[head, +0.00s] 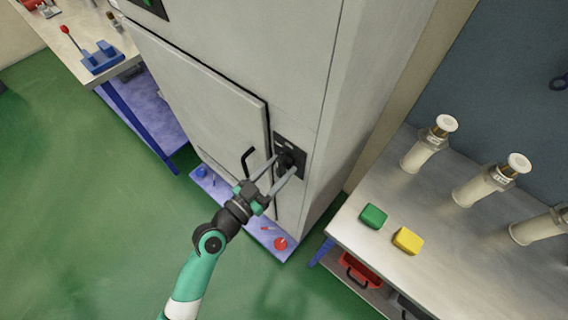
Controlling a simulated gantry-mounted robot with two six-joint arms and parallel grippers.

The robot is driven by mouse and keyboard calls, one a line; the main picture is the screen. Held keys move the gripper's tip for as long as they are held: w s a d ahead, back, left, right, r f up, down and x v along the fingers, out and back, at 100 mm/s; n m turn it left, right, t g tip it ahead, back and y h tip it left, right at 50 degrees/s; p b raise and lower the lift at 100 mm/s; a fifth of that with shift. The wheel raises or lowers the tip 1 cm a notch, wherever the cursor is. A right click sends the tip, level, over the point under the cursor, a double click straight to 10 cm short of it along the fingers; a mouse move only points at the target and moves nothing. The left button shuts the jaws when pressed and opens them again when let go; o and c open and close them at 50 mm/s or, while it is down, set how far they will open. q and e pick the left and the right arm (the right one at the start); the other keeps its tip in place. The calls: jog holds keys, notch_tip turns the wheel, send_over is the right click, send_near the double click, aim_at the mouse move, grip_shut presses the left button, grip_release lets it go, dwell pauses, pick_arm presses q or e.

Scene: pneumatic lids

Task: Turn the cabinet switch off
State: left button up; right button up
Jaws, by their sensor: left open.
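The grey cabinet (240,55) stands in the middle, its front facing me. The cabinet switch (288,157) is a black rotary knob on a dark plate (297,147), right of the cabinet door. My left gripper (286,163) is at the switch with its fingers open, one on each side of the knob. I cannot tell whether the fingers touch the knob. The gripper partly hides the knob, so its setting is not clear. My right gripper is not in view.
A black door handle (248,160) is just left of my gripper. A workbench (460,245) at right holds a green block (373,216), a yellow block (408,240) and white-capped cylinders (428,145). Another bench (72,57) is at upper left. The green floor (85,200) is clear at left.

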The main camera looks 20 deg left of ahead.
pick_arm(q)
jog(key=shift+s, duration=0.1)
grip_shut()
jog(key=shift+n, duration=0.4)
jog(key=n, duration=0.3)
jog(key=shift+r+n+p, duration=0.1)
jog(key=shift+n+p, duration=0.2)
jog(key=shift+n, duration=0.1)
jog(key=n+p, duration=0.1)
jog(key=n, duration=0.3)
jog(key=shift+d, duration=0.15)
jog(key=n+p, duration=0.1)
jog(key=n, duration=0.4)
jog(key=shift+r, duration=0.15)
jog(key=n+p, duration=0.1)
jog(key=n, duration=0.3)
jog(key=shift+s, duration=0.1)
jog(key=shift+n, duration=0.3)
